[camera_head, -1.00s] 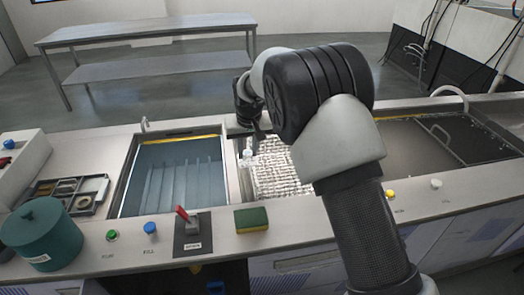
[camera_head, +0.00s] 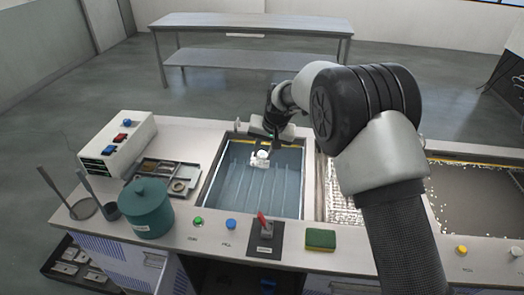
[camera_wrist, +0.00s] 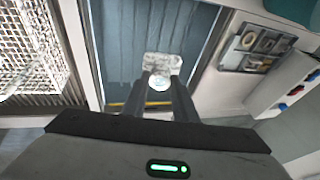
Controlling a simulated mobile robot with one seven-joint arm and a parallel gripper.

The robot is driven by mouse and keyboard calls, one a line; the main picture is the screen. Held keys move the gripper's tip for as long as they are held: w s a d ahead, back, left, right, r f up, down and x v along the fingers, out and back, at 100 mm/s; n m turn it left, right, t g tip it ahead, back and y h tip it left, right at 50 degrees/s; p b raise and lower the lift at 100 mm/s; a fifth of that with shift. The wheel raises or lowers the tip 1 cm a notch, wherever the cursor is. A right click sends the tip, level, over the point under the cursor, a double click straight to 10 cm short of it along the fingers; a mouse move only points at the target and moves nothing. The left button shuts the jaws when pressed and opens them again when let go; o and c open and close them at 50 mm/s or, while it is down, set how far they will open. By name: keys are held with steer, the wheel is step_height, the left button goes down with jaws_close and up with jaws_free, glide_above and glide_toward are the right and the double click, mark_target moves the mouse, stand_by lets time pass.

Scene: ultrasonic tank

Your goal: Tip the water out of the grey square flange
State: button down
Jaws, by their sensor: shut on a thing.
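The grey square flange (camera_wrist: 162,66) is a pale square plate with a round hub. In the wrist view it sits between the two fingertips of my gripper (camera_wrist: 161,84), which is shut on its hub. In the head view the flange (camera_head: 260,160) hangs from my gripper (camera_head: 263,148) over the far part of the blue water tank (camera_head: 209,190). It appears to be above the tank's surface. Whether water lies in the flange cannot be told.
A basket with a bright bumpy filling (camera_head: 342,190) is right of the tank. A parts tray (camera_head: 160,190), a teal pot (camera_head: 148,208) and a white control box (camera_head: 118,142) stand to the left. A sponge (camera_head: 321,239) and a red lever (camera_head: 263,222) are at the front edge.

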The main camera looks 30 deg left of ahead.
steer(key=shift+w+d+f+g+y+b, duration=0.15)
steer(key=shift+d+y+b, duration=0.15)
steer(key=shift+y, duration=0.2)
steer(key=shift+w+d+f+g+y+b, duration=0.15)
steer(key=shift+d+y, duration=0.15)
steer(key=shift+y, duration=0.2)
steer(key=b, duration=0.3)
steer(key=shift+f+y, duration=0.1)
steer(key=shift+y, duration=0.3)
steer(key=shift+w+d+f+m+g+y+b, duration=0.15)
steer(key=shift+d+f+m+g+y+b, duration=0.45)
steer(key=shift+y+b, duration=2.95)
steer(key=shift+w+d+f+m+g+y+b, duration=0.2)
steer(key=shift+f+m+y+b, duration=0.75)
steer(key=shift+b, duration=4.95)
steer(key=shift+w+d+f+m+g+y+b, duration=0.1)
steer(key=shift+d+f+m+g+y+b, duration=0.7)
steer(key=shift+y+b, duration=2.9)
steer(key=shift+a+f+n+h+b, duration=0.15)
steer(key=shift+a+n+h+b, duration=0.1)
steer(key=shift+h+b, duration=0.3)
steer(key=shift+a+f+n+h+b, duration=0.1)
steer(key=shift+a+n+h+b, duration=0.1)
steer(key=shift+h+b, duration=0.35)
steer(key=shift+d+p, duration=0.1)
steer(key=shift+p, duration=0.4)
